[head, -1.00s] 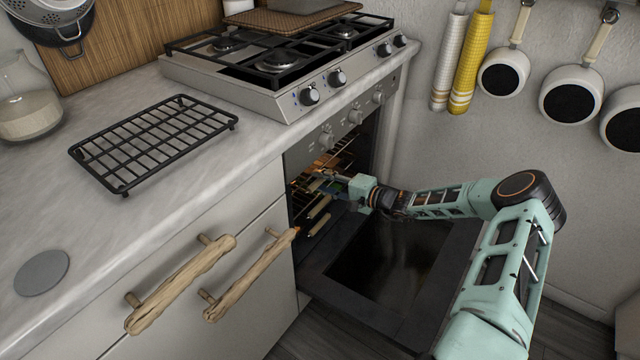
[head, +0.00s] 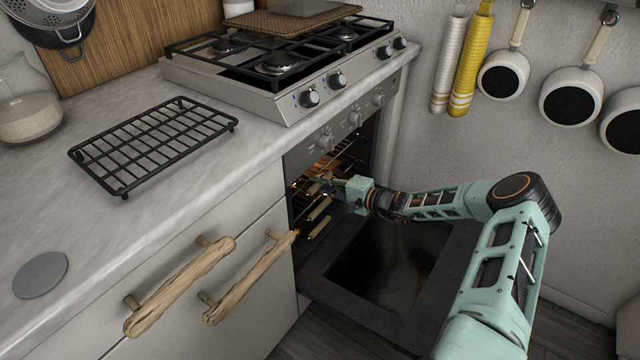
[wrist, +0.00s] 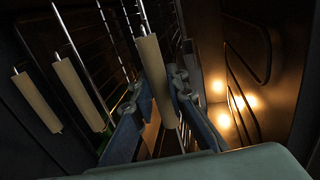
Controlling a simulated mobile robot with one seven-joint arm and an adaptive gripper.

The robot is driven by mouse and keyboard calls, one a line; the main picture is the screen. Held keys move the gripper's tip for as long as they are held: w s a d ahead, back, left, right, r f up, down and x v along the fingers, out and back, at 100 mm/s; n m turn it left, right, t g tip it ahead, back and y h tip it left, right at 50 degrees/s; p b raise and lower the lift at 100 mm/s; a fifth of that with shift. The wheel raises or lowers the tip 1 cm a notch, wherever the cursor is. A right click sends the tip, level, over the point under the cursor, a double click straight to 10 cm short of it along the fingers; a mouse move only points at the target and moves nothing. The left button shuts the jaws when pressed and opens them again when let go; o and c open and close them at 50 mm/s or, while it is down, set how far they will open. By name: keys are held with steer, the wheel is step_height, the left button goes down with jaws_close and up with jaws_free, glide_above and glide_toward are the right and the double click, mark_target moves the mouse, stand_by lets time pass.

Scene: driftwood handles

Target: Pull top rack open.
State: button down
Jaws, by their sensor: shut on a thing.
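The oven stands open with several wire racks inside, each with a pale wooden bar handle. The top rack's handle (head: 313,187) is at the oven mouth in the head view. In the wrist view this handle (wrist: 150,60) runs between the two fingers. My gripper (wrist: 156,88) is shut on it; in the head view my gripper (head: 324,182) reaches in from the right. The wires of the top rack (wrist: 118,35) run back into the dark oven. Two lower rack handles (wrist: 85,90) and (wrist: 37,102) lie free to the left in the wrist view.
The dropped oven door (head: 385,270) lies open below my arm. Bright oven lights (wrist: 235,105) glow at the right in the wrist view. Driftwood drawer handles (head: 250,275) stick out at the left. A black cooling rack (head: 150,145) sits on the counter.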

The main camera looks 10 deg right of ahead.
steer(key=f+v, duration=0.3)
steer(key=v, duration=1.3)
steer(key=f+p+v, duration=0.1)
steer(key=f+v, duration=0.2)
steer(key=v, duration=1.4)
steer(key=shift+s+d, duration=0.4)
steer(key=shift+f, duration=0.1)
steer(key=c, duration=1.9)
jaws_free()
steer(key=v, duration=1.2)
